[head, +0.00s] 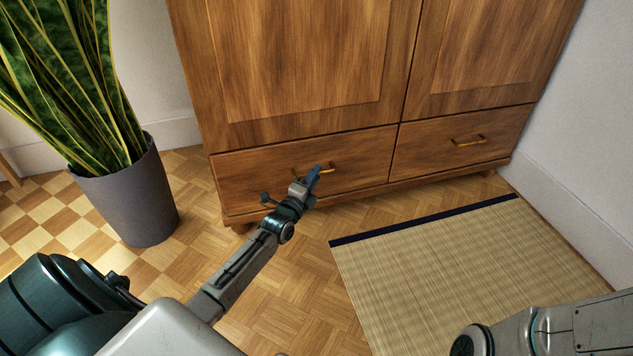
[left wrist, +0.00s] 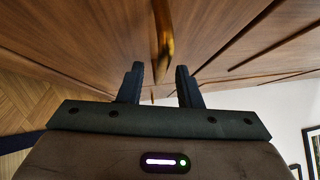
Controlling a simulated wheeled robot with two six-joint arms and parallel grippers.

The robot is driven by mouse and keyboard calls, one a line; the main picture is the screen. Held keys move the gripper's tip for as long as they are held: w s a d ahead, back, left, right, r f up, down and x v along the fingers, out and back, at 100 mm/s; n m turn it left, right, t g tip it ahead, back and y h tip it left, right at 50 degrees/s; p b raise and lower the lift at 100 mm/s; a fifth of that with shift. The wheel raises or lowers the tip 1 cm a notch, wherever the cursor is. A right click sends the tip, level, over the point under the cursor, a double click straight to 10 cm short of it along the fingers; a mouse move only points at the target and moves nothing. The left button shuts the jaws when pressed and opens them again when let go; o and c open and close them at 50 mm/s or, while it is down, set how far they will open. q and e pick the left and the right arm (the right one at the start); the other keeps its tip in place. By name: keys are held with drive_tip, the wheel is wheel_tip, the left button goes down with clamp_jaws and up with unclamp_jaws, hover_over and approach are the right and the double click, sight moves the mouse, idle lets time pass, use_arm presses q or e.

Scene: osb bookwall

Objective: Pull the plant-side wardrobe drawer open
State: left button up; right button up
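The plant-side drawer (head: 250,180) is the left one of two low drawers in the wooden wardrobe (head: 300,60). Its front looks flush with the wardrobe. Its brass handle (head: 328,170) is partly hidden by my left gripper (head: 312,178), which is right at it. In the left wrist view my left gripper (left wrist: 158,84) has its two dark fingers apart. The brass handle (left wrist: 164,35) shows in line with the gap between them, with space on both sides. My right gripper is out of view; only part of my right arm shows at the bottom right.
A tall plant (head: 75,80) in a grey pot (head: 130,200) stands left of the wardrobe. The right drawer (head: 430,155) is closed. A straw mat (head: 470,260) lies on the floor at right. Parquet floor (head: 300,265) in front of the left drawer is clear.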

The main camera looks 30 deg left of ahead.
use_arm(q)
drive_tip(key=shift+w+r+b, duration=0.1)
drive_tip(key=shift+w+b, duration=0.25)
drive_tip(key=shift+w, duration=0.55)
clamp_jaws()
drive_tip(key=shift+s, duration=0.1)
